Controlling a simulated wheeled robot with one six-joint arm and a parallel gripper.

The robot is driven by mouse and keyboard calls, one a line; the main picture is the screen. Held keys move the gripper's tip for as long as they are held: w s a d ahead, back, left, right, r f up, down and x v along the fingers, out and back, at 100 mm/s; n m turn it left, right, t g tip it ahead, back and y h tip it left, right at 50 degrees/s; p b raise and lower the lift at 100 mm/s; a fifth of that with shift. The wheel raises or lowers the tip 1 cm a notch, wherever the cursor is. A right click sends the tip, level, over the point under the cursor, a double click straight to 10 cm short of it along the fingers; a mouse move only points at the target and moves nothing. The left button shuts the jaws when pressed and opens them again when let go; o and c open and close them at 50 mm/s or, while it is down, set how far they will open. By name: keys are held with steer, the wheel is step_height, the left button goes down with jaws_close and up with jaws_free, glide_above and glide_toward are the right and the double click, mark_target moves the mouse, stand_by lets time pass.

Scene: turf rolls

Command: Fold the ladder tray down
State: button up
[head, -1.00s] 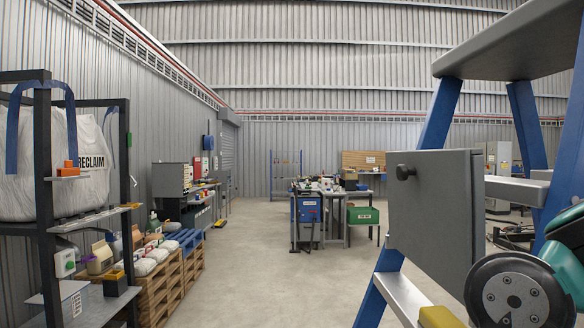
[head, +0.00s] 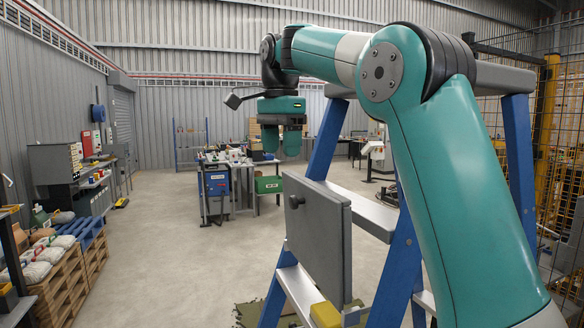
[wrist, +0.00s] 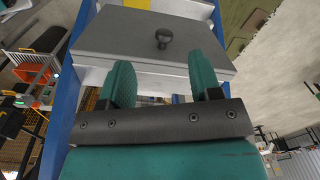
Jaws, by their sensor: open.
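The ladder tray (head: 320,232) is a flat grey panel standing upright on the near side of the blue ladder (head: 322,140). A dark round knob (head: 296,202) sticks out of its face, near its left edge. My gripper (head: 281,146) points down, open and empty, above the tray's top edge and apart from it. In the wrist view, the tray (wrist: 120,45) and its knob (wrist: 164,38) lie beyond the two green fingers of my gripper (wrist: 163,82). The knob is not between the fingertips.
The grey ladder steps (head: 360,207) lie behind the tray. A yellow block (head: 325,315) is below it. Pallets with sacks (head: 50,270) stand at the left, and a workbench with a green bin (head: 268,185) is farther back. The concrete floor (head: 170,240) between is clear.

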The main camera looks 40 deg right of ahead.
mark_target(293, 198)
steer(key=d+r+m+p, duration=0.1)
steer(key=d+r+m, duration=0.3)
steer(key=r, duration=0.1)
steer(key=f, duration=1.7)
steer(key=shift+w+a+p, duration=0.15)
steer(key=shift+w+p, duration=0.15)
steer(key=shift+p, duration=0.1)
jaws_close()
